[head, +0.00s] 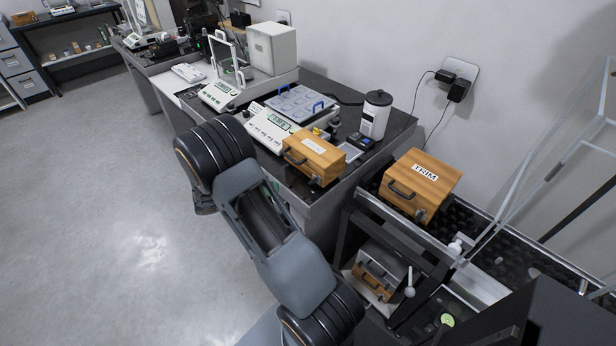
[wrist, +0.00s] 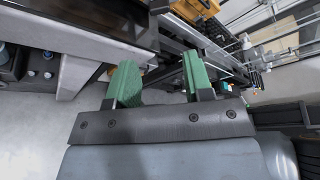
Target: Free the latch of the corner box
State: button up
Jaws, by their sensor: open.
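A wooden box (head: 313,160) with a pale label and a dark front handle sits at the near right corner of the weighing table. Its lid looks shut; its latch is too small to make out clearly. A second wooden box, marked TRIM (head: 418,184), stands on the rack to the right, with a dark handle on its front. My gripper (wrist: 160,84) is open and empty in the wrist view, its two green fingers apart over the floor. In the head view my arm hides most of the gripper. It is apart from both boxes.
A balance (head: 275,126), a white canister (head: 375,114) and a small dark device (head: 360,141) stand close to the corner box. A grey-and-wood case (head: 377,273) sits on the rack's lower shelf. Open floor (head: 120,210) lies to the left.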

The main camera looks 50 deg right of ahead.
aim_at(310, 182)
jog(key=x, duration=0.6)
jog(key=p+x, duration=0.1)
jog(key=x, duration=0.6)
jog(key=shift+w+d+f, duration=0.1)
jog(key=shift+d, duration=0.3)
jog(key=shift+c, duration=0.2)
jog(key=c, duration=0.6)
